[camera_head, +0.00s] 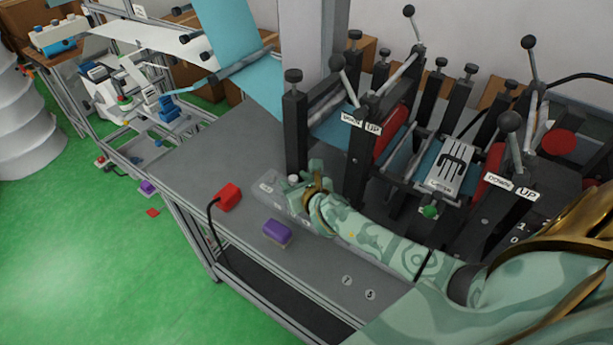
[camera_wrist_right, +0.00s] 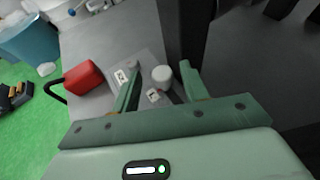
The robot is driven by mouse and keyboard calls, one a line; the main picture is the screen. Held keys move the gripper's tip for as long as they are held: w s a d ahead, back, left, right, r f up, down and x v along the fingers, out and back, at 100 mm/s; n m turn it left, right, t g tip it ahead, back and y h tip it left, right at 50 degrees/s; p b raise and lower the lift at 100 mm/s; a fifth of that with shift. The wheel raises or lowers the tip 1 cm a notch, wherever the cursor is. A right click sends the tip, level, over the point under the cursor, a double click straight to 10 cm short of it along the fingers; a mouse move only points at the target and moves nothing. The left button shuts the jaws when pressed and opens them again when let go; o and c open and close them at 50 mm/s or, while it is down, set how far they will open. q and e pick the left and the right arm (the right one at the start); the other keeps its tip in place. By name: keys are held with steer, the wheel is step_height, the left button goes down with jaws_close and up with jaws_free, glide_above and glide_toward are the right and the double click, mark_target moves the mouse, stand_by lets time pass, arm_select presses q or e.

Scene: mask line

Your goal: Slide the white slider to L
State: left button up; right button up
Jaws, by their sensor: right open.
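In the right wrist view the white slider (camera_wrist_right: 162,74) stands between the two fingers of my right gripper (camera_wrist_right: 158,84). The fingers are open and apart, with a gap to the knob at least on its left; contact on its right is unclear. In the head view my right gripper (camera_head: 308,184) is at the knob, partly hiding the panel. Small white labels (camera_wrist_right: 121,77) lie left of and below the knob; their letters are too small to read. My left gripper is not in view.
A black post (camera_head: 294,130) stands close behind the slider. A red box (camera_head: 229,196) with a black cable and a purple block (camera_head: 277,231) sit on the grey bench (camera_head: 212,160). Levered machinery (camera_head: 440,165) fills the right. The bench's left part is clear.

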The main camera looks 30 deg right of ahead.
steer(key=p+v, duration=0.2)
steer(key=v, duration=1.3)
steer(key=shift+s, duration=0.2)
steer(key=shift+a, duration=0.15)
